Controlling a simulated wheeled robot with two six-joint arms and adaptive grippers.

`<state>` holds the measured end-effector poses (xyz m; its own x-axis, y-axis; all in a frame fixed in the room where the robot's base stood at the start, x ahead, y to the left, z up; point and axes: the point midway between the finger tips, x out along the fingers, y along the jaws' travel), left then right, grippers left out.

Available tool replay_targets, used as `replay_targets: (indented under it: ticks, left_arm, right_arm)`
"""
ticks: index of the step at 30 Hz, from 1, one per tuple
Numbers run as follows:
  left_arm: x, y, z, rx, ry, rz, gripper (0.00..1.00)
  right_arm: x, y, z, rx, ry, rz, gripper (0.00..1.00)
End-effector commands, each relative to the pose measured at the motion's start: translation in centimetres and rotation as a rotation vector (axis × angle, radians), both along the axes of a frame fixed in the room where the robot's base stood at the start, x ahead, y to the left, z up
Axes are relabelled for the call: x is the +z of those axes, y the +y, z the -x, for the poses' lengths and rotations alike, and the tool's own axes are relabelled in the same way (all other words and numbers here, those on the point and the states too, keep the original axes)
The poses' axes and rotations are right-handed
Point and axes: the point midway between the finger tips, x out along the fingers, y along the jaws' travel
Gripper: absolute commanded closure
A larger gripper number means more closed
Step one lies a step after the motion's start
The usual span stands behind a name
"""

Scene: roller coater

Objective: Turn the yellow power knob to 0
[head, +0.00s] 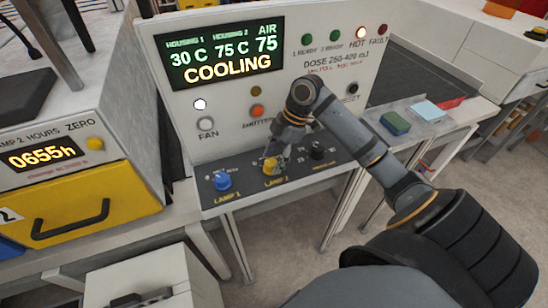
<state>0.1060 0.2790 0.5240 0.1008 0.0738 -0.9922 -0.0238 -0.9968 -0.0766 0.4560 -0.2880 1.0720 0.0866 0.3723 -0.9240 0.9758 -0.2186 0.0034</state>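The yellow knob (271,167) sits on the dark sloping control panel, above the label LAMP 2. My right gripper (275,158) points down at it from above, with its fingertips at the knob. The fingers partly hide the knob, so its pointer and setting cannot be read. I cannot tell whether the fingers grip it or only surround it. A blue knob (222,181), labelled LAMP 1, is to its left, and a black knob (317,151) is to its right. My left gripper is not visible.
The display (222,56) above reads COOLING, with 30 C, 75 C and AIR 75. A white FAN button (206,123) and an orange shutter button (257,110) are above the panel. A yellow drawer (75,205) stands left. Green (395,123) and light-blue (427,111) blocks lie right.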

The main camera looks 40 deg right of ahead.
Motion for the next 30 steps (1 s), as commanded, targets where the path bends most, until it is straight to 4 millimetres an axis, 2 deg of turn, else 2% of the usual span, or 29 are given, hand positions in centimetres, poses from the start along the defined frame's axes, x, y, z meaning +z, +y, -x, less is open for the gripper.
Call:
replay_targets:
  ticks: [8, 11, 24, 30]
  left_arm:
    - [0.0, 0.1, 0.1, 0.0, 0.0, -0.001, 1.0]
    - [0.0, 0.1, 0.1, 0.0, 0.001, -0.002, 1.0]
    - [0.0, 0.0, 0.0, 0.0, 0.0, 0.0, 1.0]
    - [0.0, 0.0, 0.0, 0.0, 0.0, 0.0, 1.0]
  right_arm:
    - [0.0, 0.0, 0.1, 0.0, 0.002, 0.0, 0.41]
    - [0.7, -0.3, 0.1, -0.001, 0.001, 0.002, 0.41]
    - [9.5, -3.9, 0.9, -0.003, -0.001, 0.002, 0.41]
    - [11.0, -4.5, 1.1, 0.0, 0.002, 0.0, 0.41]
